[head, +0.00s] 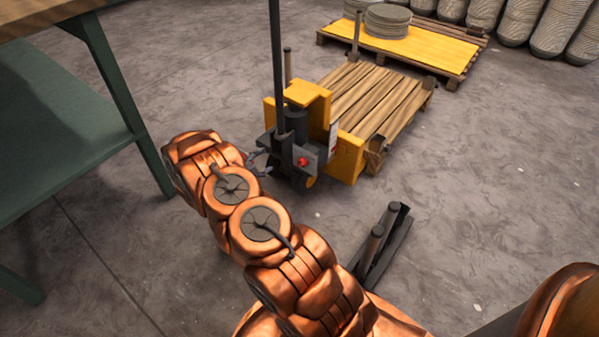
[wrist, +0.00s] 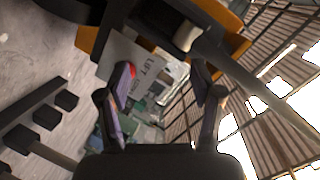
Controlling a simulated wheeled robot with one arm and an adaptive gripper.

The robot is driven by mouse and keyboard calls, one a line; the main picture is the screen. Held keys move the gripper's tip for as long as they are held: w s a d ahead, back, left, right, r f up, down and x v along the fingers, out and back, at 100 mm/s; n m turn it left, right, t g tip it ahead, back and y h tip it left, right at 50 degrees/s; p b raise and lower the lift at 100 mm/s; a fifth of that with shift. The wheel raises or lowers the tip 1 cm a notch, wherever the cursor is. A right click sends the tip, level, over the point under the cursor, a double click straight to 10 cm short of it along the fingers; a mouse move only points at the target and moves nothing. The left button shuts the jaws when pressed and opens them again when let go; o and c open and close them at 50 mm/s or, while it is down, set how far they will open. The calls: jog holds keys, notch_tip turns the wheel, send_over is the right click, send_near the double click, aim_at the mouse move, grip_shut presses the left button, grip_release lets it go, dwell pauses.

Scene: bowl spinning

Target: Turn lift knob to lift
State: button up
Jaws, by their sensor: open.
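The yellow and black pallet truck (head: 318,105) stands on the floor with a tall dark handle pole. A small red part (head: 302,162) shows on its grey front box; I cannot tell whether it is the lift knob. My gripper (head: 259,160) is just left of this box, open, with no object seen between its fingers. In the wrist view, a pale plate marked "LIFT" (wrist: 147,72) lies beyond the open fingers of my gripper (wrist: 163,84), nearer the left finger. A pale cylindrical part (wrist: 187,37) sits above the plate.
A wooden pallet (head: 375,97) rests behind the truck, and a yellow-topped pallet (head: 430,50) bears stacked discs (head: 388,20). A green bench (head: 60,130) stands at left. A low dark stand (head: 385,245) is on the floor at front. Floor right of the truck is clear.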

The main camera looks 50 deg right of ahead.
aim_at(299, 166)
jog(key=s+d+f+g+h+b, duration=0.1)
jog(key=s+d, duration=0.1)
jog(key=s+d+f+m+g+h+b, duration=0.1)
jog(key=s+d+f+b, duration=0.1)
jog(key=s+d, duration=0.1)
jog(key=s+d+f+m+g+b, duration=0.1)
jog(key=s+d+f, duration=0.1)
jog(key=s+d, duration=0.1)
jog(key=shift+d+h, duration=0.2)
jog(key=shift+h, duration=0.2)
jog(key=shift+d+r+b, duration=0.15)
jog(key=shift+d+b, duration=0.4)
jog(key=shift+d, duration=0.55)
jog(key=c, duration=1.1)
jog(key=shift+c, duration=0.2)
